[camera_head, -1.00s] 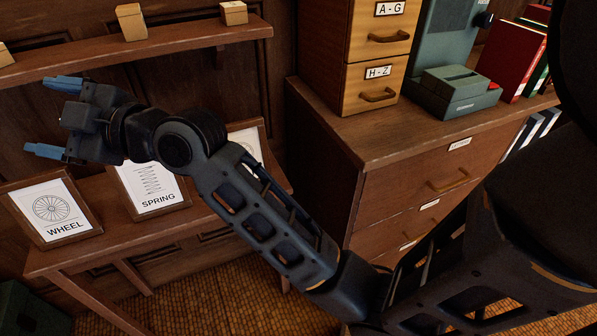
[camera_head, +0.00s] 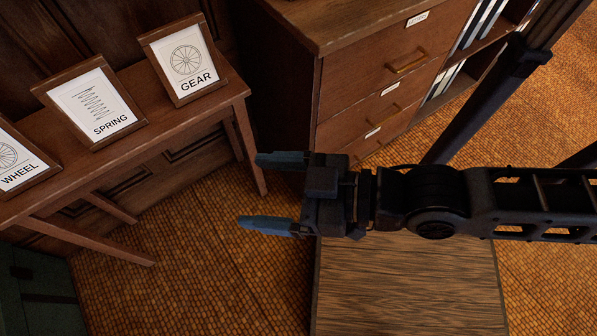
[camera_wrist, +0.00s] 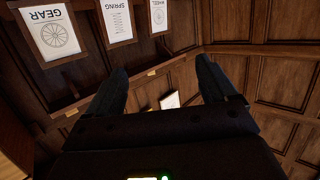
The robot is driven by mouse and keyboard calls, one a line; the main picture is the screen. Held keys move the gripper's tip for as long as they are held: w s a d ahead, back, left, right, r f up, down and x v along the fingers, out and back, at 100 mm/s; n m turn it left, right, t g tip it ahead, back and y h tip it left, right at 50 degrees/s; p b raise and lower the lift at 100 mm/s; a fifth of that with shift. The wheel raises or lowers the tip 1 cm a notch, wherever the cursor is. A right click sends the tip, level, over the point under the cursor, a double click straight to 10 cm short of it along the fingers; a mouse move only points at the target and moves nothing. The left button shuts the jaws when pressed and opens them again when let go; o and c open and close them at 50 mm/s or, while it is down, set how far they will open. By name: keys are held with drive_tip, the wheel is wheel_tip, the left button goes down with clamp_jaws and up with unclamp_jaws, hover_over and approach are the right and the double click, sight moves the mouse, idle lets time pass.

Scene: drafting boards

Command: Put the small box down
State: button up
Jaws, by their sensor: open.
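My gripper (camera_head: 268,192) is open in the head view, its two blue fingers pointing left with nothing between them. It hangs over the tiled floor, to the right of the bench with the framed cards. In the wrist view my gripper (camera_wrist: 162,70) also shows its fingers spread and empty. No small box can be made out for sure in the current views. Small pale-yellow spots on a ledge in the wrist view are too small to identify.
A bench (camera_head: 150,150) on the left carries framed WHEEL, SPRING (camera_head: 97,103) and GEAR (camera_head: 184,60) cards. A drawer cabinet (camera_head: 350,75) stands behind. A wood-grained flat surface (camera_head: 410,290) lies below my arm. A dark green box (camera_head: 40,295) is at lower left.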

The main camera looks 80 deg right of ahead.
drive_tip(key=s+d+r+y, duration=0.1)
drive_tip(key=s, duration=0.5)
drive_tip(key=shift+d+r+n+g, duration=0.2)
drive_tip(key=shift+n+g, duration=0.1)
drive_tip(key=shift+n, duration=0.1)
